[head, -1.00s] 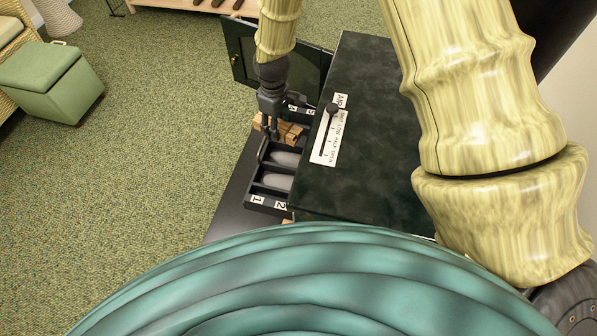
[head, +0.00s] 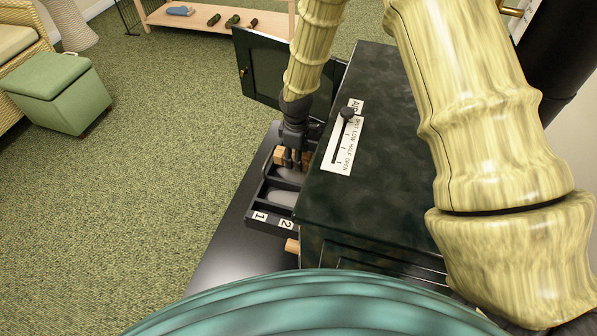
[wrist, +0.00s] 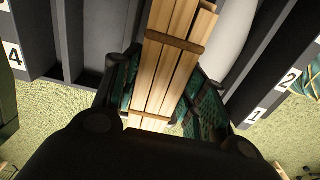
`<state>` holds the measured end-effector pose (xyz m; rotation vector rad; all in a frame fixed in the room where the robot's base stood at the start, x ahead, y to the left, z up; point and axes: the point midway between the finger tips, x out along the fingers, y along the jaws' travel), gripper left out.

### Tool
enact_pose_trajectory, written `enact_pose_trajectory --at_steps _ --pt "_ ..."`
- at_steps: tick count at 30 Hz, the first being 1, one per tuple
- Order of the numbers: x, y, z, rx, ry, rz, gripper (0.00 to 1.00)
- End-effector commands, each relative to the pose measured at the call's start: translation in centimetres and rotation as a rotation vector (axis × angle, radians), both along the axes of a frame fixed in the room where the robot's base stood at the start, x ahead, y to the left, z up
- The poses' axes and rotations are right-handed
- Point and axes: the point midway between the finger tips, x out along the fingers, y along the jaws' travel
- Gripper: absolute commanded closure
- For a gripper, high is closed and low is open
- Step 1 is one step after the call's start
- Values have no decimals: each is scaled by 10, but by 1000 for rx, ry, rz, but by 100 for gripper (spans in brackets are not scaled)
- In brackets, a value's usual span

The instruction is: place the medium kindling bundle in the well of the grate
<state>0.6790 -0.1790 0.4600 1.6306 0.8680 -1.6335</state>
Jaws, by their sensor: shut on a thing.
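My gripper (head: 291,163) points down and is shut on the bundle. The grate (head: 252,198) is a black frame with bars and numbered labels at the stove's open front. The bundle is over or in its far part; I cannot tell whether it touches the bottom. A 4 label (wrist: 15,56) is left of the bundle, with 1 and 2 to the right.
The dark stove (head: 350,205) with its air slider stands right of the gripper. Its open door (head: 272,70) is beyond the grate. Grey rounded shapes (head: 284,198) lie in the grate. A piece of wood (head: 292,246) shows low by the stove. Open carpet lies left.

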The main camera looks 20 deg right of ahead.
Motion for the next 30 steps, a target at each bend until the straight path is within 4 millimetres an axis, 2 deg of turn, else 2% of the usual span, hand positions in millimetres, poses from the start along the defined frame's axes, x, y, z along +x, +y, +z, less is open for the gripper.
enact_pose_trajectory --at_steps 1,3,8,15,30 --pt "0 0 -11 0 1 0 88" --pt "0 0 -19 0 0 0 88" --pt "1 1 -28 0 -1 0 88" --pt "0 1 -57 0 0 0 88" --pt "0 1 -64 0 -1 0 88"
